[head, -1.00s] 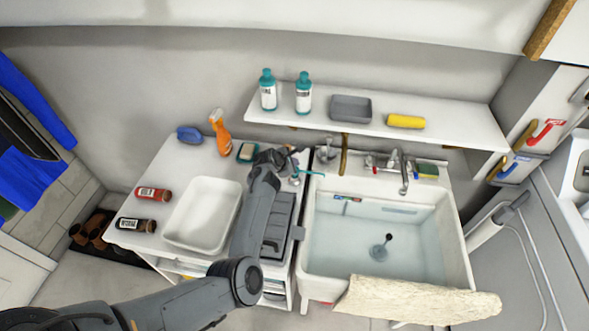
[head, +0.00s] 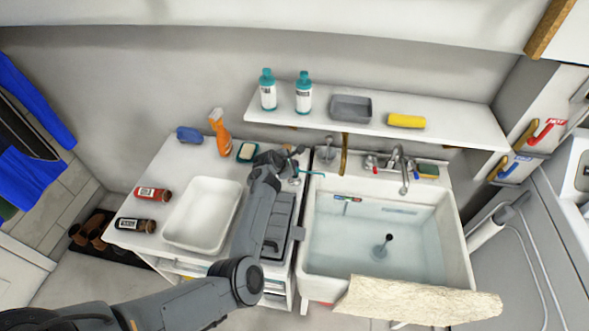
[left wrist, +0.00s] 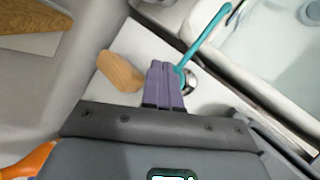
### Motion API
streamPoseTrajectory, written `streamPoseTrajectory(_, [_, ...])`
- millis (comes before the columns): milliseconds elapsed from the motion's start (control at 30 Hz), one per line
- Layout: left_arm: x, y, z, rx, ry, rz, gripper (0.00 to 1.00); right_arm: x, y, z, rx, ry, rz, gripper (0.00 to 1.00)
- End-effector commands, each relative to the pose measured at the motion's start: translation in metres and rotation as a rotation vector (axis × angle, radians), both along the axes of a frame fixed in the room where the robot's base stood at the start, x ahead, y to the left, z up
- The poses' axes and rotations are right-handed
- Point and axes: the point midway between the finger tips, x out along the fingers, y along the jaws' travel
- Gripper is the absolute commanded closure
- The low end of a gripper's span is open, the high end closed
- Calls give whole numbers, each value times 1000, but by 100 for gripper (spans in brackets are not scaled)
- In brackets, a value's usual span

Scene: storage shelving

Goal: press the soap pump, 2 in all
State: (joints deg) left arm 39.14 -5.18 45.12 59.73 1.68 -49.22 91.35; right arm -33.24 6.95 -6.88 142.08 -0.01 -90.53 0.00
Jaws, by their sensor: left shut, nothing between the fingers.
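The soap pump shows in the head view as a thin teal spout (head: 312,174) at the back right of the counter, beside the sink. In the left wrist view the teal spout (left wrist: 208,36) runs up and right from the fingertips, with a shiny metal part (left wrist: 190,82) beside them. My left gripper (head: 294,158) is shut and empty, over the pump. In the left wrist view its closed fingers (left wrist: 163,68) hide the top of the pump; I cannot tell for sure whether they touch it. My right gripper is not in view.
A sink (head: 460,235) of water with a faucet (head: 402,165) lies to the right. A white basin (head: 232,190), an orange spray bottle (head: 220,132) and a green sponge dish (head: 247,152) stand left. A shelf (head: 455,122) with teal-capped bottles hangs behind. A wooden piece (left wrist: 120,70) sits near the fingers.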

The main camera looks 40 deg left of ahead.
Motion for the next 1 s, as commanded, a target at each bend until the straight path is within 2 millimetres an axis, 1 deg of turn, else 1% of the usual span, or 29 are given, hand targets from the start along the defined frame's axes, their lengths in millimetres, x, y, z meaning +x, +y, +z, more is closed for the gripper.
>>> streamPoseTrajectory(1000, [0,0,-11,-1,1,0,100,0,1,-8,6,0,-4,60])
